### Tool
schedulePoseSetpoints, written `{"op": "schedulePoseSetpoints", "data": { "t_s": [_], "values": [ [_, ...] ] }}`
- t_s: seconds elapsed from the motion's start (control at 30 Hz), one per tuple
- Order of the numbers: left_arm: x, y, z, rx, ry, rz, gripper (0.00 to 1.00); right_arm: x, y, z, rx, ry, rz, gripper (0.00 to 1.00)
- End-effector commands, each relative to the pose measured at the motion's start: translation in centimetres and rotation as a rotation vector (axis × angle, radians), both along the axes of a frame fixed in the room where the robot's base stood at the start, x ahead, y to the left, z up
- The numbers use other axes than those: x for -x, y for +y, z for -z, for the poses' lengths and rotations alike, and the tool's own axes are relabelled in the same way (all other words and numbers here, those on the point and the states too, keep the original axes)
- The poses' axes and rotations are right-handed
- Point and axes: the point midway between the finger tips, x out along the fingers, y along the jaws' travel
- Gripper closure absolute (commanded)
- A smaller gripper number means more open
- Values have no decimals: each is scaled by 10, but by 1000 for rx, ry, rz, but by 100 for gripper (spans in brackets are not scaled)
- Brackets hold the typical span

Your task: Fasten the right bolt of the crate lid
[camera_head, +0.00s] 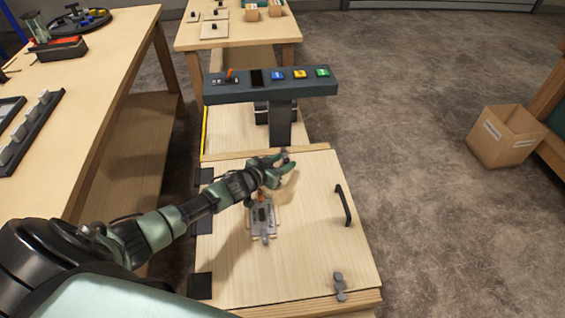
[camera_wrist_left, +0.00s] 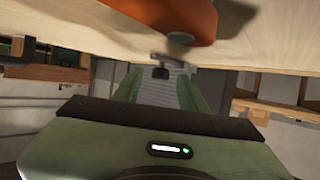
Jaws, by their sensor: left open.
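The wooden crate lid (camera_head: 312,250) is down flat, with a black handle (camera_head: 345,205) toward its right edge. A grey bolt (camera_head: 340,286) sits at the lid's near right edge. Another small grey metal piece (camera_head: 285,156) shows at the far edge, partly hidden by my left gripper (camera_head: 281,166). My left gripper is open over the far part of the lid; I cannot tell whether it touches that piece. In the left wrist view, the open fingers (camera_wrist_left: 158,92) point toward the lid's underside-looking edge, with a small dark piece between or beyond them. My right gripper is out of view.
A metal plate with an orange lever (camera_head: 262,215) lies mid-lid below my arm. A button console (camera_head: 270,86) stands behind the crate. A workbench (camera_head: 110,90) is on the left. A cardboard box (camera_head: 506,137) stands on the floor at right; the floor between is clear.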

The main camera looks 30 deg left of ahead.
Motion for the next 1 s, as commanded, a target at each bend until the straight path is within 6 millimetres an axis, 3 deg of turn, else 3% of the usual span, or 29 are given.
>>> {"op": "schedulePoseSetpoints", "data": {
  "t_s": [0.13, 0.27, 0.3, 1.0],
  "values": [
    [0, 0, 0, 0, 0, 0, 61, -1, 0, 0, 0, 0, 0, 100],
    [0, 0, 0, 0, 0, 0, 97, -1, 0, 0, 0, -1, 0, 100],
    [0, 0, 0, 0, 0, 0, 100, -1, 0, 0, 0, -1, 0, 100],
    [1, 0, 0, 0, 1, 0, 100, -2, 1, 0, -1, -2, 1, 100]
  ]
}}
